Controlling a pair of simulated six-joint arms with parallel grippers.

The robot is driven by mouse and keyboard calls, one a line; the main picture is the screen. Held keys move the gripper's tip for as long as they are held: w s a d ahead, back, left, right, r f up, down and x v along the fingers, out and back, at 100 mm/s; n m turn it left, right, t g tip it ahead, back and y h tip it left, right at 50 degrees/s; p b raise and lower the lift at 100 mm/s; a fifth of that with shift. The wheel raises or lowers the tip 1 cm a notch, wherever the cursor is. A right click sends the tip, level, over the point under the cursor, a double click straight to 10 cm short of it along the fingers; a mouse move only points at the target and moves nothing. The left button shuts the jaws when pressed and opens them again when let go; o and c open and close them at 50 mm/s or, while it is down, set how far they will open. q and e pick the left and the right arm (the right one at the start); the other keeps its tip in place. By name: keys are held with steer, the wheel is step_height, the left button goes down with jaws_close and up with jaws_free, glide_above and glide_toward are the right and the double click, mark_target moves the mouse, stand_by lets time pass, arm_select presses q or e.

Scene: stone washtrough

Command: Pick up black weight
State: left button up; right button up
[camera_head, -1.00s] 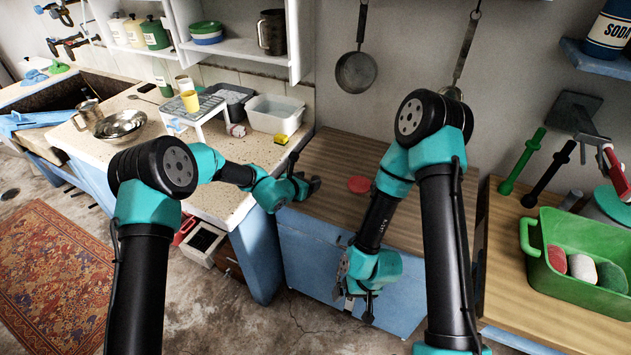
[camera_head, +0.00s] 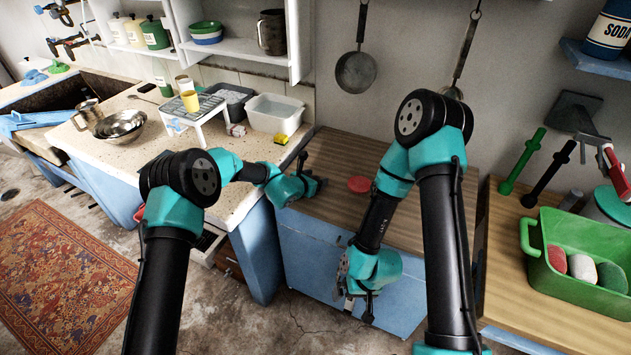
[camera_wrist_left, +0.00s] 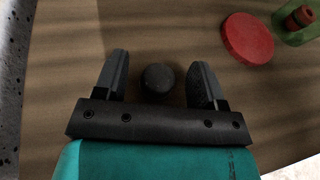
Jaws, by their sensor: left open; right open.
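The black weight (camera_wrist_left: 158,80) is a small dark round piece on the brown wooden surface. In the left wrist view it sits between the two open fingers of my left gripper (camera_wrist_left: 158,85), with a gap on each side. In the head view my left gripper (camera_head: 312,184) is low over the wooden top's left part, and I cannot make out the weight there. My right gripper (camera_head: 358,302) hangs in front of the blue cabinet, away from the weight; it is open and empty.
A red disc (camera_head: 359,184) lies on the wooden top (camera_head: 335,150), right of my left gripper. A green item (camera_wrist_left: 298,22) is beyond it in the left wrist view. The speckled counter (camera_head: 228,180) edges the left side. A green basin (camera_head: 575,235) stands far right.

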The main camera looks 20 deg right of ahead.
arm_select(q)
steer(key=c, duration=1)
steer(key=shift+r, duration=0.1)
steer(key=shift+r, duration=1.45)
steer(key=shift+s+a+r, duration=0.1)
steer(key=shift+s+r, duration=0.1)
steer(key=shift+r, duration=0.05)
steer(key=s+a+r, duration=0.1)
steer(key=s+a, duration=0.3)
steer(key=s, duration=1.1)
steer(key=shift+a+r, duration=0.2)
steer(key=shift+r, duration=0.1)
